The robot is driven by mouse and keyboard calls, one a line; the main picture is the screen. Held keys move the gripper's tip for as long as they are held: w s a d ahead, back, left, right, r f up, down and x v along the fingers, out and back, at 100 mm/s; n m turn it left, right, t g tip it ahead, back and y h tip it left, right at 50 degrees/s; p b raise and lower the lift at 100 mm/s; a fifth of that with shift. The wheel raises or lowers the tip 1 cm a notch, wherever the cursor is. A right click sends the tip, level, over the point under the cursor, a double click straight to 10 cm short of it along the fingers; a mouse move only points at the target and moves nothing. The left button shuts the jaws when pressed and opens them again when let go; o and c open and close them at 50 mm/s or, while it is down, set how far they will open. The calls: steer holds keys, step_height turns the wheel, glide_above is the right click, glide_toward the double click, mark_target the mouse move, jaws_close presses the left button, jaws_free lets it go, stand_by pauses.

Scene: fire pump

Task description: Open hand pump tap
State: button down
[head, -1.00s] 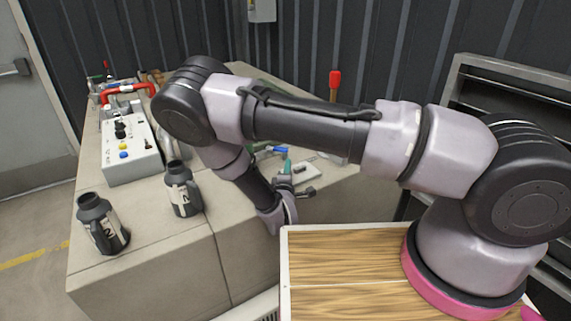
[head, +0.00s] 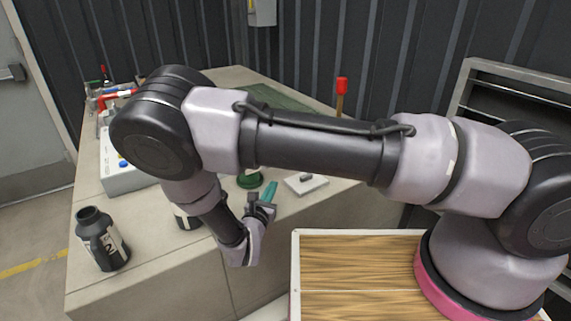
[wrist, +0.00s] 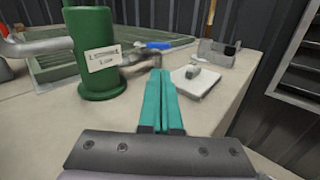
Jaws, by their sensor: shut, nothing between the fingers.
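The green hand pump (wrist: 97,55) stands upright in the wrist view, with a white label on its front. A tap with a blue handle (wrist: 158,45) shows just right of the pump, beyond my fingertips. My gripper (wrist: 161,72) has teal fingers pressed together, empty, pointing towards the tap. In the picture the tips overlap the area just below the tap; I cannot tell if they touch it. In the head view my gripper (head: 271,186) is over the table, and only the pump's green base (head: 250,180) shows beside it. My arm hides the tap there.
A white block-like plate (wrist: 195,80) lies right of my fingers, with a grey holder (wrist: 216,53) behind it. A green grated panel (wrist: 135,38) is behind the pump. A dark bottle (head: 101,238) and a grey control box (head: 118,172) stand left on the table.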

steer(key=shift+s+a+n, duration=0.1)
steer(key=shift+s+n, duration=0.05)
steer(key=shift+n, duration=0.15)
steer(key=x, duration=1.4)
steer(key=shift+w+d, duration=0.25)
steer(key=shift+d, duration=0.1)
stand_by(0.4)
steer(key=shift+w+d, duration=0.75)
steer(key=shift+w, duration=0.25)
steer(key=shift+x, duration=1.2)
steer(key=shift+w, duration=0.1)
